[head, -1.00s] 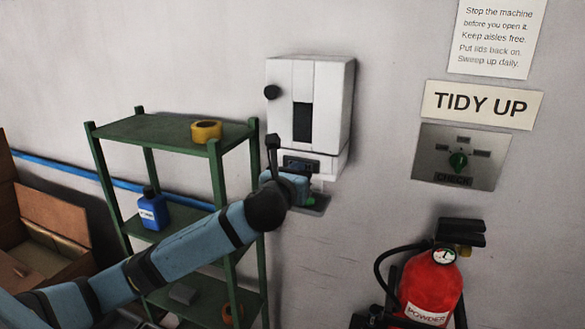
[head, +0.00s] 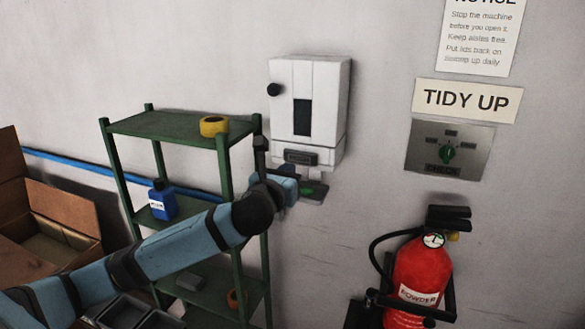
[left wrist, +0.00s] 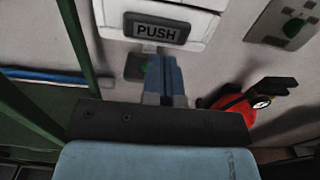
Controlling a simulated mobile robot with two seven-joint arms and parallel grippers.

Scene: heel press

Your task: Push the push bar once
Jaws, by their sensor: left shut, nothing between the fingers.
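The push bar (head: 300,157) is a dark grey bar low on the front of a white wall dispenser (head: 327,95). In the left wrist view the bar (left wrist: 157,33) reads PUSH and is fully visible. My left gripper (head: 296,186) is just below the bar in the head view, in front of the dispenser's lower part. In the left wrist view the gripper's blue fingers (left wrist: 167,72) are shut together, empty, with their tips just under the bar. I see no clear contact with the bar. My right gripper is in neither view.
A green shelf rack (head: 180,130) stands close on the left, with yellow tape (head: 213,126) on top. A red extinguisher (head: 418,275) hangs at right. The wall between is clear.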

